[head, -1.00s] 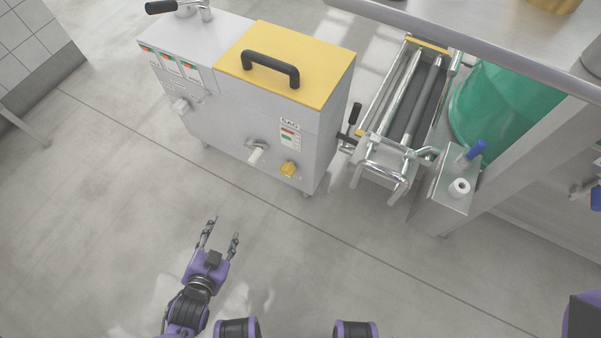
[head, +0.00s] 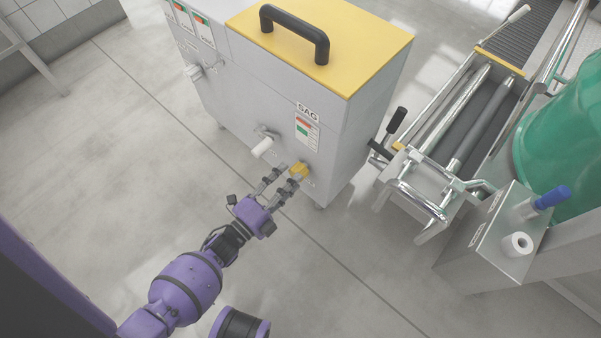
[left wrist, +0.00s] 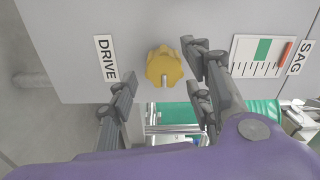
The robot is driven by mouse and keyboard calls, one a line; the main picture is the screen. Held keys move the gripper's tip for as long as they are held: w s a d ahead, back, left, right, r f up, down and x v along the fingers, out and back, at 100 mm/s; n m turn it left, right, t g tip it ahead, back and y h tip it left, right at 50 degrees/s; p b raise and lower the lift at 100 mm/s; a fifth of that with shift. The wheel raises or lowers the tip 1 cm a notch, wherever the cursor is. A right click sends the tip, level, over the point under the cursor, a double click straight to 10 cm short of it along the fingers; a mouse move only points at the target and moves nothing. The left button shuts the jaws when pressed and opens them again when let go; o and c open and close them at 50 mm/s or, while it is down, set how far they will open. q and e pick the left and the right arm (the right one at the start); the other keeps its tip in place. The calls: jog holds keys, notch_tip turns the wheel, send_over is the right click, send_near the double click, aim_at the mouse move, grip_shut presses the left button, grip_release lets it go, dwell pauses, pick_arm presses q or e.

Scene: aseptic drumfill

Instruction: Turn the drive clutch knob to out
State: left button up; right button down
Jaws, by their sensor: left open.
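The yellow lobed drive clutch knob (head: 298,170) sits low on the front of the grey machine cabinet. In the left wrist view the knob (left wrist: 164,66) shows between the finger lines, beside a label reading DRIVE (left wrist: 107,60). A short metal pin stands at its edge on the lower side of that picture. My left gripper (head: 283,178) is open, with its fingertips close to the knob. In the left wrist view its two fingers (left wrist: 160,68) are spread on either side of the knob; contact cannot be told. My right gripper is not in view.
A white-handled lever (head: 263,147) is on the cabinet front, left of the knob. A SAG gauge (head: 306,132) is above the knob. A roller conveyor (head: 450,120) and a box with a blue knob (head: 550,197) stand at the right. The floor in front is clear.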

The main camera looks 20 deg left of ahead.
pick_arm(q)
jog(key=shift+b+x, duration=0.35)
jog(key=shift+x, duration=1.65)
jog(key=shift+f, duration=0.1)
jog(key=c, duration=1.1)
